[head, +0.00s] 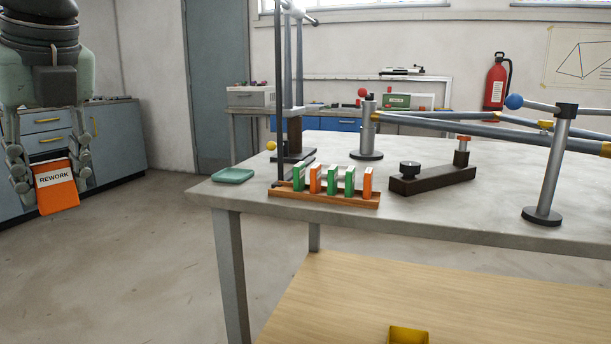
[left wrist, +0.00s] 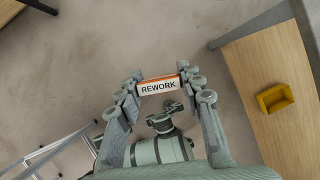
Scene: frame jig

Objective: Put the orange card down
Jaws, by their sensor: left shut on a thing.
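The orange card (head: 56,190) has a white band reading "REWORK". My left gripper (head: 50,180) is shut on it and holds it upright in the air at the left of the head view, apart from the table. In the left wrist view the card (left wrist: 158,85) sits between the fingertips of the left gripper (left wrist: 160,88), over bare floor. My right gripper is not in view.
The grey table (head: 440,215) carries a wooden rack (head: 330,199) with several green and orange cards. A green tray (head: 233,175) lies at its left corner. A dark clamp block (head: 432,180) and metal posts stand farther right. A yellow bin (left wrist: 274,98) rests on the wooden lower shelf (left wrist: 262,60).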

